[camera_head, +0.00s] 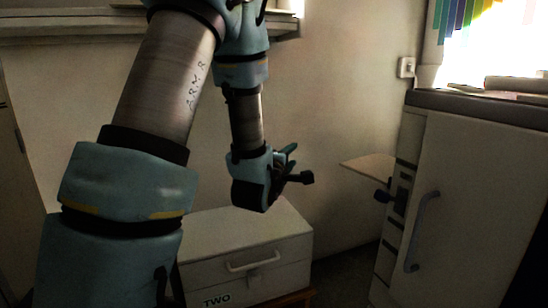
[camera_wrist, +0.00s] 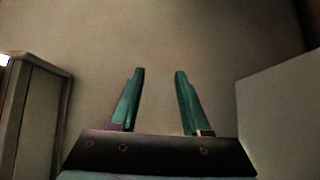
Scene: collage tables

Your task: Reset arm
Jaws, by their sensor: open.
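My gripper (camera_head: 291,163) hangs in front of the plain wall in the head view, above a pale box (camera_head: 270,250). In the wrist view my gripper (camera_wrist: 158,72) shows two green fingers spread apart with nothing between them, so it is open and empty. The arm is bent, with its upper link slanting across the left of the head view and its forearm hanging down. The gripper appears apart from the box and the wall.
The box has a handle and the word "TWO". At right stands a pale cabinet (camera_head: 465,200) with a curved handle (camera_head: 421,230) and a dark top (camera_head: 480,106). A thin board (camera_head: 370,167) juts out left of it. A shelf (camera_head: 60,27) runs along the upper left wall.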

